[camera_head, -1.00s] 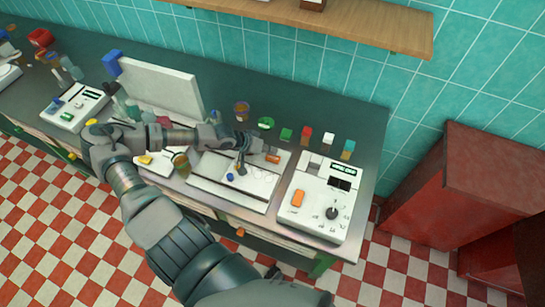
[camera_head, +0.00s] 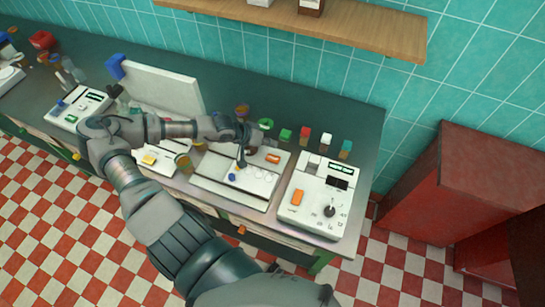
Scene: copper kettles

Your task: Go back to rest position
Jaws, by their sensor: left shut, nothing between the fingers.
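My left gripper (camera_head: 242,148) is shut and empty. It hangs over the back part of a flat white panel (camera_head: 215,180) on the dark counter. My left arm comes in from the bottom and bends over the counter's left half, hiding part of the equipment there. My right gripper does not show. No copper kettle can be made out.
A white control box (camera_head: 318,200) stands at the counter's right end. Small coloured blocks, such as a red one (camera_head: 304,135), line the back of the counter (camera_head: 365,118). A wooden shelf (camera_head: 360,30) hangs above. A red cabinet (camera_head: 460,190) stands at right.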

